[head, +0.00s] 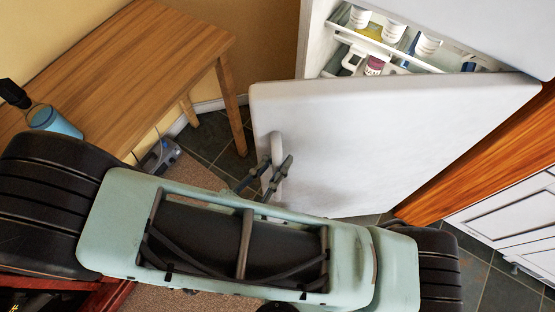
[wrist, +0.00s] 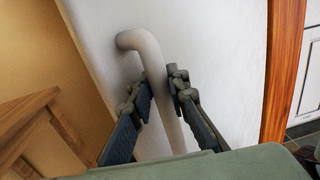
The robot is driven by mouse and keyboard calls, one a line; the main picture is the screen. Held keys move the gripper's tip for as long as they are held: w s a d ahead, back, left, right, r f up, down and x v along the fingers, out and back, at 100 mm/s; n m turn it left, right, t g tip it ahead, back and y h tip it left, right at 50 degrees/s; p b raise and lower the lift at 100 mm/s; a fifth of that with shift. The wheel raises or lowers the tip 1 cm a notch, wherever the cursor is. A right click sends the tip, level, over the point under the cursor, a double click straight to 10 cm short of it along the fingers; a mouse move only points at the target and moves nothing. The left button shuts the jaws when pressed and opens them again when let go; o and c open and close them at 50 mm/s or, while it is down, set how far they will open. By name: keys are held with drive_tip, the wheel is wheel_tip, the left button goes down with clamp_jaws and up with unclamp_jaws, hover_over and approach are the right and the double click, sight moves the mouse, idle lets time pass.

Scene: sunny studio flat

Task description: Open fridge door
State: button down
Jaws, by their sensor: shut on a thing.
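The white fridge door (head: 400,140) stands partly open in the head view, swung out from the white fridge body (head: 316,30). Shelves with white cups and jars show in the gap behind it. The door's pale bar handle (head: 277,150) is at the door's left edge; it also shows in the wrist view (wrist: 140,40). My gripper (head: 272,172) is at the handle, with one dark finger on each side of it. In the wrist view my gripper (wrist: 162,95) is shut around the handle's upright part. The handle's lower end is hidden by my arm.
A wood-sided counter (head: 475,150) with white cabinet doors (head: 510,205) is at the right. Dark tiled floor (head: 215,140) shows between the table and the door.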

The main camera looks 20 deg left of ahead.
drive_tip(key=shift+a, duration=0.1)
drive_tip(key=c, duration=1.9)
unclamp_jaws()
drive_tip(key=shift+s, duration=0.1)
drive_tip(key=v, duration=0.7)
drive_tip(key=shift+s, duration=0.25)
